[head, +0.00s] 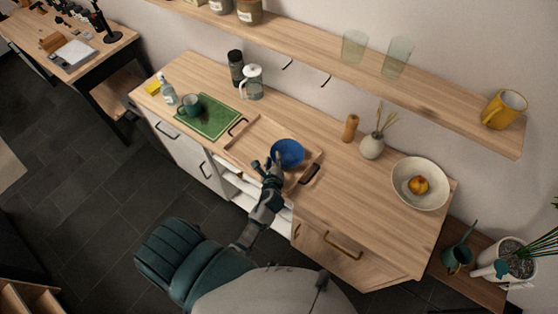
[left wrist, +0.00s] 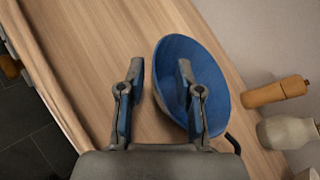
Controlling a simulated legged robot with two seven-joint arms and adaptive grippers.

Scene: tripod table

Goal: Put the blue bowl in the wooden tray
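The blue bowl (head: 287,153) appears over the right part of the wooden tray (head: 240,152) in the head view. I cannot tell if it touches the tray floor. My left gripper (head: 271,163) is at the near left side of the bowl. In the left wrist view, the bowl (left wrist: 212,75) is tilted in the picture, and the left gripper (left wrist: 160,72) is open with its fingers apart. The bowl's rim lies between them, with one finger over the bowl's inside and the other outside. My right gripper is not in view.
A green mat (head: 208,117) with a teal mug (head: 189,105) lies left of the tray. A French press (head: 252,83) stands behind. A pepper mill (head: 350,127), a vase (head: 372,146) and a white fruit bowl (head: 420,183) stand to the right. A shelf (head: 320,62) runs above.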

